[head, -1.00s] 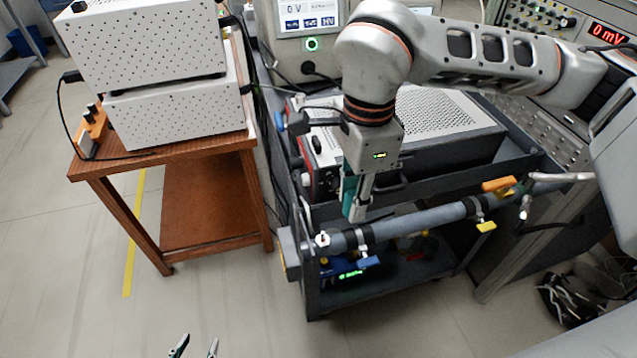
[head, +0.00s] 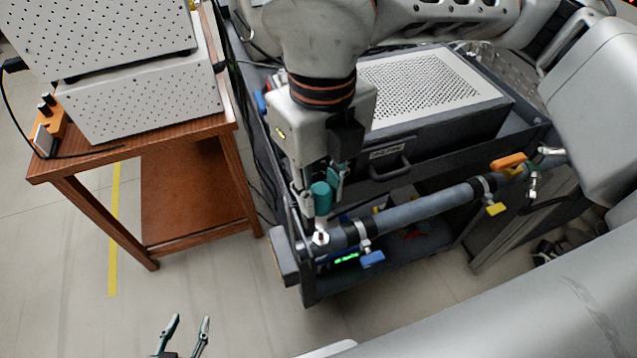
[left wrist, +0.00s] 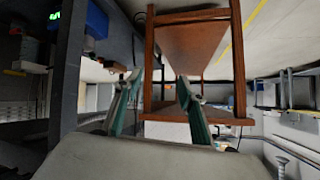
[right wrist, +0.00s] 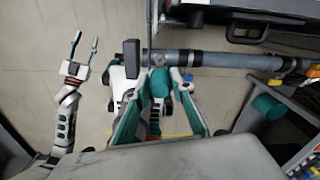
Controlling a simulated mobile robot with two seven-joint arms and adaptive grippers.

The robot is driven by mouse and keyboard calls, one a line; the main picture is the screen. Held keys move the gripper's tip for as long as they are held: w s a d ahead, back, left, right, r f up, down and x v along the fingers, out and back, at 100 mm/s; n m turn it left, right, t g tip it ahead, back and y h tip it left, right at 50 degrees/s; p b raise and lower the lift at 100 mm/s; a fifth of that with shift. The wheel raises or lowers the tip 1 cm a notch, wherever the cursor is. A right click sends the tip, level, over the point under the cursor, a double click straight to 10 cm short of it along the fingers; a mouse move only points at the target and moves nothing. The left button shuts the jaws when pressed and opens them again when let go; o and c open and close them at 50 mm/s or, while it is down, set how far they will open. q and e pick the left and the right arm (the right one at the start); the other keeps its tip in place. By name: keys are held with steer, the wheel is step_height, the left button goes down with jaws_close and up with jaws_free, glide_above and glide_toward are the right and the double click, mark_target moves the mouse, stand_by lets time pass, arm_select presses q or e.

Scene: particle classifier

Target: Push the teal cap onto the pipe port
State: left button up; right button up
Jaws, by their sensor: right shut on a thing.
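A teal cap (head: 321,192) is held between the fingers of my right gripper (head: 319,196), which comes down from above at the pipe's left end. The cap also shows between the fingertips in the right wrist view (right wrist: 160,82). The grey pipe (head: 425,206) runs along the cart's front. Its small white port (head: 320,238) is at the left end, just below the cap in the head view. The cap appears apart from the port, but the exact gap is hard to tell. My left gripper (head: 190,322) is open and empty, low over the floor.
The grey cart (head: 297,287) carries the pipe, with blue (head: 372,259), yellow (head: 495,209) and orange (head: 508,161) valve handles. A wooden table (head: 190,135) with white perforated boxes stands left. Another teal cylinder (right wrist: 268,107) shows at right in the right wrist view. Floor between table and cart is open.

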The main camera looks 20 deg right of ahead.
arm_select(q)
steer(key=shift+s, duration=0.1)
arm_select(e)
steer(key=shift+m, duration=0.4)
steer(key=shift+f+b, duration=0.45)
steer(key=shift+f, duration=0.25)
steer(key=shift+f+b, duration=0.45)
steer(key=shift+f, duration=0.4)
steer(key=shift+f+b, duration=0.3)
steer(key=shift+f, duration=0.35)
steer(key=shift+f+b, duration=0.3)
steer(key=shift+f, duration=0.3)
arm_select(q)
steer(key=f, duration=0.2)
steer(key=shift+s+a+f, duration=0.3)
arm_select(e)
steer(key=shift+f, duration=0.1)
arm_select(q)
steer(key=shift+s+f, duration=0.1)
